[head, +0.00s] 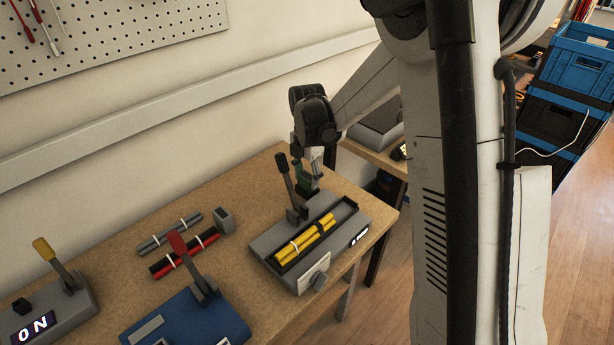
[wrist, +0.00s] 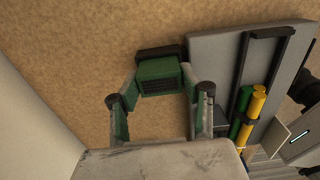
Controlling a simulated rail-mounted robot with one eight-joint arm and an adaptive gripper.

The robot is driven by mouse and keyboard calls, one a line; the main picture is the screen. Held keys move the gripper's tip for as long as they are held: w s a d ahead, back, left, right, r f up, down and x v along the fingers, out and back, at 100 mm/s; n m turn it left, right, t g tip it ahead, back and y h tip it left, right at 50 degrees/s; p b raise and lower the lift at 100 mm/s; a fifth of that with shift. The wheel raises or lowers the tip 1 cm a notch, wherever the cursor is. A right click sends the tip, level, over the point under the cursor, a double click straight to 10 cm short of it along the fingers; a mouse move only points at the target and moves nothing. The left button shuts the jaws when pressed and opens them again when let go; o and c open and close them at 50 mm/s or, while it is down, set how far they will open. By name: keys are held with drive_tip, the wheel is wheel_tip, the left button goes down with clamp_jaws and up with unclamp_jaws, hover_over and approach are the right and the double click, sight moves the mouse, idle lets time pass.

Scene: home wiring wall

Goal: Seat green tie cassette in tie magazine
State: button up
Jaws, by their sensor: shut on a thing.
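The green tie cassette (wrist: 160,78) has a dark ribbed face and sits between the fingers of my gripper (wrist: 160,98), which is shut on it. In the head view my gripper (head: 312,170) points down behind the grey machine, with a bit of green (head: 303,182) showing at its fingers. A dark block (wrist: 160,52), possibly the tie magazine, lies just beyond the cassette beside the machine's grey base (wrist: 215,50). I cannot tell whether the cassette is inside it, touching it or above it.
The grey machine (head: 262,250) has a black trough holding a yellow bundle (head: 305,240), and an upright lever (head: 286,180) close to my gripper. Red (head: 185,257) and grey (head: 170,233) bundles lie left, near a blue lever unit (head: 190,322). Bare wood lies behind the machine.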

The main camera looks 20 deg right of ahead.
sight(307, 176)
drive_tip(key=shift+f, duration=0.25)
drive_tip(key=o, duration=1.2)
drive_tip(key=shift+o, duration=0.2)
drive_tip(key=shift+r, duration=0.2)
wheel_tip(307, 176, up, 12)
drive_tip(key=shift+f, duration=0.1)
